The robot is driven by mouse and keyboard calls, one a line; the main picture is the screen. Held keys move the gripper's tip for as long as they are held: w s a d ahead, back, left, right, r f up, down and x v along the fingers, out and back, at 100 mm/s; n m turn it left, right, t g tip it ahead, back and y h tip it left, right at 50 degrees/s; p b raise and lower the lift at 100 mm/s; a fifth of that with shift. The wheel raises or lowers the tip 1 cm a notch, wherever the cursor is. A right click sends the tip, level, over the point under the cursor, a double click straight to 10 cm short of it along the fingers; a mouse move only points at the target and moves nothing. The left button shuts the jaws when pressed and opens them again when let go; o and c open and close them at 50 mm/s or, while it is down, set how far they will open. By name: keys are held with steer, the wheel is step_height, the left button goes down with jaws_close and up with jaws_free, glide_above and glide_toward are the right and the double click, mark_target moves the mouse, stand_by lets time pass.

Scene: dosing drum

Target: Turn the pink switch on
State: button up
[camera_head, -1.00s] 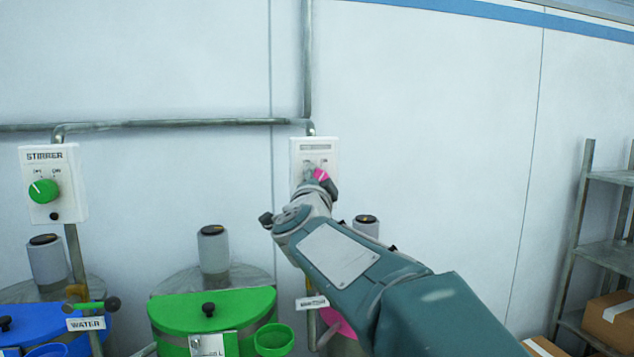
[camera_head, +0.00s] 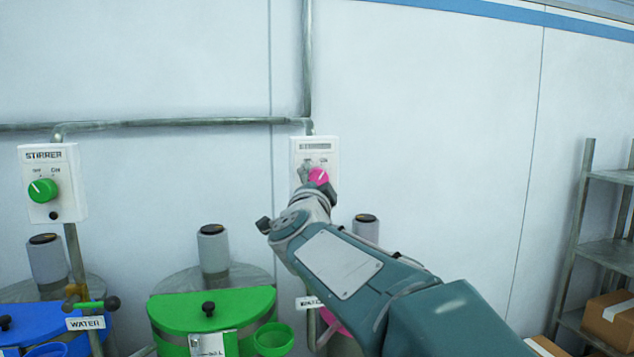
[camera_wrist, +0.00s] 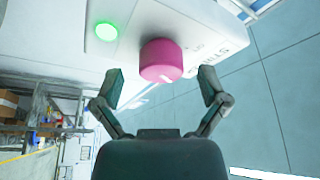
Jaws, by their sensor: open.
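The pink switch (camera_head: 318,176) is a round knob on a white wall box (camera_head: 299,151). Its white mark slants to the upper right, towards the ON label. In the wrist view the pink knob (camera_wrist: 160,62) stands out from the box, with a green lamp (camera_wrist: 105,31) glowing beside it. My gripper (camera_wrist: 162,88) is open, its two fingers apart on either side below the knob. It looks clear of the knob and empty. In the head view my wrist hides the lower part of the box and most of the fingers.
A second box marked STIRRER with a green knob (camera_head: 43,190) is on the wall at left. Below are drums with a green lid (camera_head: 213,309) and a blue lid (camera_head: 25,323). A metal shelf (camera_head: 605,250) stands at right. The wall between is bare.

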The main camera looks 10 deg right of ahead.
steer(key=v, duration=1)
steer(key=shift+s, duration=0.15)
steer(key=shift+a+f, duration=0.1)
steer(key=s+a+f+n+g+y, duration=0.3)
steer(key=s+f+n+g+y, duration=0.3)
steer(key=s+f+n+y, duration=0.65)
steer(key=s+d+f+n+g+h, duration=0.1)
steer(key=s+d+f+g+h, duration=0.2)
steer(key=s+f, duration=0.3)
steer(key=s+d+f+n+g+h, duration=0.2)
steer(key=s+f, duration=0.4)
steer(key=f, duration=0.3)
steer(key=d+g+h, duration=0.1)
steer(key=d+g, duration=0.1)
steer(key=shift+s+f+g, duration=0.3)
steer(key=shift+s+f, duration=0.05)
steer(key=shift+f, duration=0.05)
